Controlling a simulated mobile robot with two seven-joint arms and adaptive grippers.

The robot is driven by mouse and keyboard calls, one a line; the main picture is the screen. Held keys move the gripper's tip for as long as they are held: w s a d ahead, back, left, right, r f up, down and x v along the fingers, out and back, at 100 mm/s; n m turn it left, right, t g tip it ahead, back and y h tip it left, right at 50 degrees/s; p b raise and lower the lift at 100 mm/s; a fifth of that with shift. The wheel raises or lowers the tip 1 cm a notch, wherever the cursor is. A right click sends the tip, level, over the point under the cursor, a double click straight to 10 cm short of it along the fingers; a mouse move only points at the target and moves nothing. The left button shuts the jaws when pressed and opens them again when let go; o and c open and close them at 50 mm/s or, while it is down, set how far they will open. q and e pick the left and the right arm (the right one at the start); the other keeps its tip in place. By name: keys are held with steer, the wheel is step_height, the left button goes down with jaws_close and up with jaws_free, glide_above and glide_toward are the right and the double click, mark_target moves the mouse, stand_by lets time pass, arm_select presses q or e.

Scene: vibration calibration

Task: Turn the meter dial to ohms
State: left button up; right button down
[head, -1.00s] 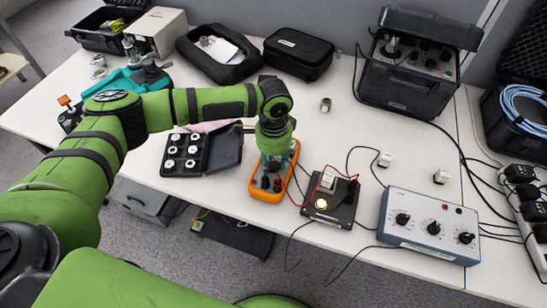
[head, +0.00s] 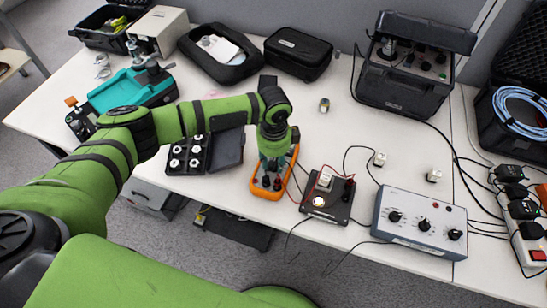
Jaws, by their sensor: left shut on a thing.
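The orange-edged meter (head: 264,191) lies on the table near its front edge, in the middle of the head view. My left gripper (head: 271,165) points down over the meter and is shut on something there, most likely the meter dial. The dial itself is hidden by the gripper, so its setting cannot be read. Dark plugs show at the meter's near end, with red and black leads running right. My right gripper is not in view.
Right of the meter stand a small black board (head: 329,197) with leads and a grey box (head: 419,222) with several knobs. A black case of round pieces (head: 209,152) lies to the left. Cases line the back. Cables cross the right side.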

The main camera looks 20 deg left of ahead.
mark_target(275, 163)
arm_select(q)
steer(key=shift+s+d+f, duration=0.1)
steer(key=shift+s+d, duration=0.05)
steer(key=shift+s, duration=0.05)
steer(key=o, duration=1.1)
steer(key=shift+o, duration=0.2)
steer(key=shift+w, duration=0.1)
steer(key=shift+r, duration=0.5)
step_height(275, 163, up, 11)
